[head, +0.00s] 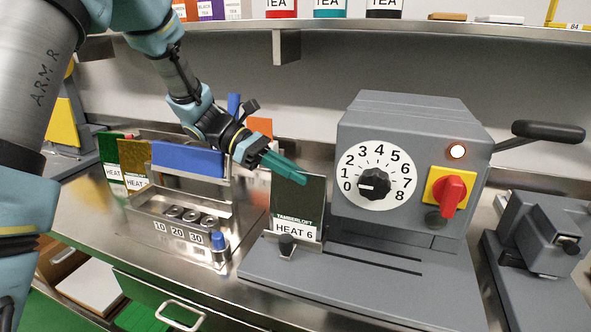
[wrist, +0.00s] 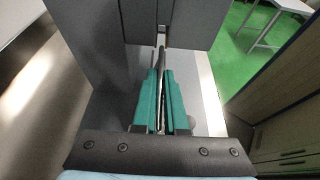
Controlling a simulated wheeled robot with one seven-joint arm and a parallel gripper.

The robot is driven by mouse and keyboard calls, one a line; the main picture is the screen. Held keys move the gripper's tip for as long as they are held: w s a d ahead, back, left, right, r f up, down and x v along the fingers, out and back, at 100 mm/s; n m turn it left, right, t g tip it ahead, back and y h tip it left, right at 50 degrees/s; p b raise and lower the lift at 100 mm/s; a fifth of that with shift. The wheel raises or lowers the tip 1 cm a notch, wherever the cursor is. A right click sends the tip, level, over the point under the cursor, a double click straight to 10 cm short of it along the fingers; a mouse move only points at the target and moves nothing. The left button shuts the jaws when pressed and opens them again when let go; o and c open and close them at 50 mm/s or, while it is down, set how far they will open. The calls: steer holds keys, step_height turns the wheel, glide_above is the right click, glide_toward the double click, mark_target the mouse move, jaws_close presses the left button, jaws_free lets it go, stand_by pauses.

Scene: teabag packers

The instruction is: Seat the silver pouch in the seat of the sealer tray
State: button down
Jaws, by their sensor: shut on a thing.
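A dark grey pouch (head: 313,200) labelled TAMBERLOFT HEAT 6 stands upright at the left of the grey sealer in the head view. My gripper (head: 300,176) reaches it from the upper left, with its teal fingers shut on the pouch's upper part. In the wrist view the pouch (wrist: 161,62) shows edge-on as a thin strip between the teal fingers (wrist: 160,98). The sealer tray (head: 365,290) is a flat grey plate with dark slots. The pouch's lower edge is over the tray's left end, behind a small black knob (head: 287,244). I cannot tell whether it touches the tray.
The sealer body (head: 415,130) has a dial, a red switch (head: 450,190) and a lever (head: 540,133). Another grey machine (head: 545,240) stands right. A shelf (head: 300,25) runs above.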

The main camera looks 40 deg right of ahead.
steer(key=c, duration=0.9)
jaws_free()
steer(key=shift+c, duration=0.2)
steer(key=b+v, duration=0.3)
steer(key=v, duration=0.9)
steer(key=shift+b, duration=0.35)
steer(key=a+f+m+t+y, duration=0.2)
steer(key=a+f+t, duration=0.2)
steer(key=a, duration=0.7)
steer(key=a+f+m+t+y, duration=0.2)
steer(key=a+f+m+t, duration=0.1)
steer(key=a, duration=0.9)
steer(key=a+f+m+t+y, duration=0.2)
steer(key=a+f+t, duration=0.3)
steer(key=a, duration=0.7)
steer(key=shift+f+m+t+y, duration=0.3)
steer(key=shift+f+t+y, duration=0.15)
steer(key=shift+f, duration=0.4)
steer(key=shift+s, duration=0.1)
